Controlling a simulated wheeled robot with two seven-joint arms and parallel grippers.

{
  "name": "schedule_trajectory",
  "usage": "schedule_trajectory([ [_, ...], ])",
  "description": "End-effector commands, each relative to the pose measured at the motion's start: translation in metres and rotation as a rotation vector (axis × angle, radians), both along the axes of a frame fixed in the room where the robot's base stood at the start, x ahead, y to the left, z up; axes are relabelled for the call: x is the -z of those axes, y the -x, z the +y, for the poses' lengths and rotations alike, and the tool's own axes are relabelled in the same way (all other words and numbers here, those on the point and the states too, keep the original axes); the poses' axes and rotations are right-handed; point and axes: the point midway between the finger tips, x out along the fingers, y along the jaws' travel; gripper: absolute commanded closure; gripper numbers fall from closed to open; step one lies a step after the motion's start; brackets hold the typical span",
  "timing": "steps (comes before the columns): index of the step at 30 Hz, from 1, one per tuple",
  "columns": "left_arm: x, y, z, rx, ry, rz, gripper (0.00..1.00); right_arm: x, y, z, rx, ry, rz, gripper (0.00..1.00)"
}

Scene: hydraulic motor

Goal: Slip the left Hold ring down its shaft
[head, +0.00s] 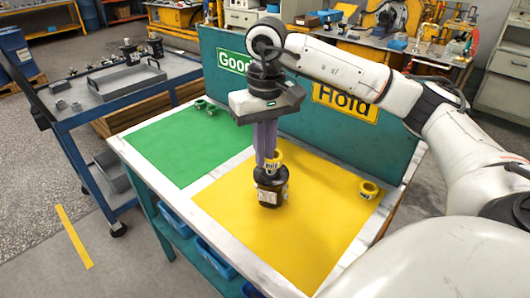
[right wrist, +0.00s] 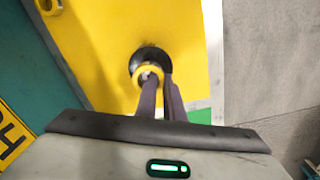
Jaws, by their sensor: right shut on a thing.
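A black hydraulic motor (head: 270,187) stands upright on the yellow Hold mat (head: 237,211). A yellow ring (head: 274,159) is at the top of the motor, between the fingertips of my right gripper (head: 267,160). The gripper points down and is shut on this ring. In the right wrist view the ring (right wrist: 149,74) overlaps the motor's black round top (right wrist: 150,56), with something pale inside its hole. I cannot tell how far down the shaft the ring sits. A second yellow ring (head: 369,189) lies on the mat's right side. My left gripper is out of view.
A teal board with Good (head: 234,62) and Hold (head: 345,102) signs stands behind the mats. Small dark parts (head: 206,107) lie on the green mat (head: 178,146). A blue cart (head: 125,92) stands left. The front of the yellow mat is clear.

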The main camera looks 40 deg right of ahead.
Motion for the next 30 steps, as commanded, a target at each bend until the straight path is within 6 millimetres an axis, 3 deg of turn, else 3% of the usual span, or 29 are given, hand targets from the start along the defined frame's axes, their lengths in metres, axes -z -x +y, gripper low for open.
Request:
schedule_trajectory([
  [1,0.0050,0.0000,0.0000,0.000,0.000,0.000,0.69,0.0186,0.0043,0.0031,-0.004,-0.001,0.030,1.00],
  [11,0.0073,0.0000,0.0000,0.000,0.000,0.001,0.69,0.0217,0.0038,0.0046,-0.006,-0.004,0.029,1.00],
  [12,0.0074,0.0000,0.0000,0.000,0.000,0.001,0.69,0.0218,0.0037,0.0047,-0.006,-0.004,0.029,0.88],
  [16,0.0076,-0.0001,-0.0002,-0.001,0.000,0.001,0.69,0.0220,0.0036,0.0042,-0.007,-0.003,0.029,0.70],
  [30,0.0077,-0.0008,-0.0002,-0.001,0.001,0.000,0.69,0.0222,0.0035,-0.0004,0.001,0.006,0.028,0.70],
])
